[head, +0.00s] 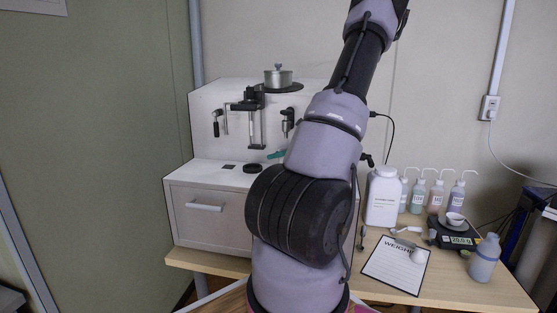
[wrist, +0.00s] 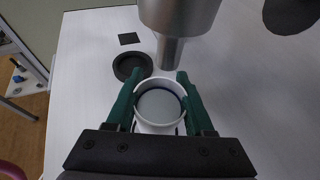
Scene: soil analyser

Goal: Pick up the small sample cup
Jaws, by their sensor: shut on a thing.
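In the wrist view, a small white round cup (wrist: 160,106) with a grey inside sits between the green fingers of my gripper (wrist: 160,78). The fingers are shut on its two sides, and the cup looks upright. A metal vessel with a narrow spout (wrist: 172,50) hangs just beyond the cup's far rim; I cannot tell whether they touch. In the head view, only a green bit of my gripper (head: 275,154) shows at the analyser (head: 205,180), and my arm hides the held cup.
A black round dish (wrist: 132,67) and a black square (wrist: 129,38) lie on the white surface beyond the cup. On the table at right are a scale (head: 455,238) with a small cup (head: 455,218), several wash bottles (head: 436,198), a white jar (head: 382,197) and a clipboard (head: 393,270).

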